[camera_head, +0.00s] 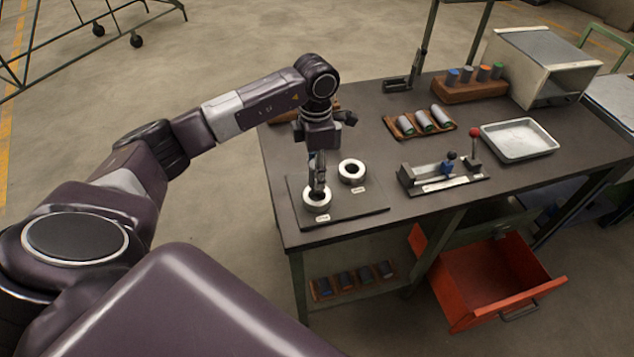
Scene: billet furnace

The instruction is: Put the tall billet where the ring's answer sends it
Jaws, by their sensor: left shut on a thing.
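Two pale ring gauges stand on a dark plate (352,212) at the near left of the bench: a left ring (317,203) and a right ring (352,172). My left gripper (318,187) points down directly over the left ring, its fingertips at the ring's opening. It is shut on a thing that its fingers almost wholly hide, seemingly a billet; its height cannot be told. How deep it sits in the ring cannot be told. The right ring looks empty. My right gripper is not in view.
A wooden rack (403,126) holds grey billets; another (470,93) holds colour-topped ones. A lever fixture (443,182), an empty white tray (518,140) and a metal box (545,65) stand to the right. A red drawer (490,285) hangs open below. A lower shelf holds dark pieces (365,275).

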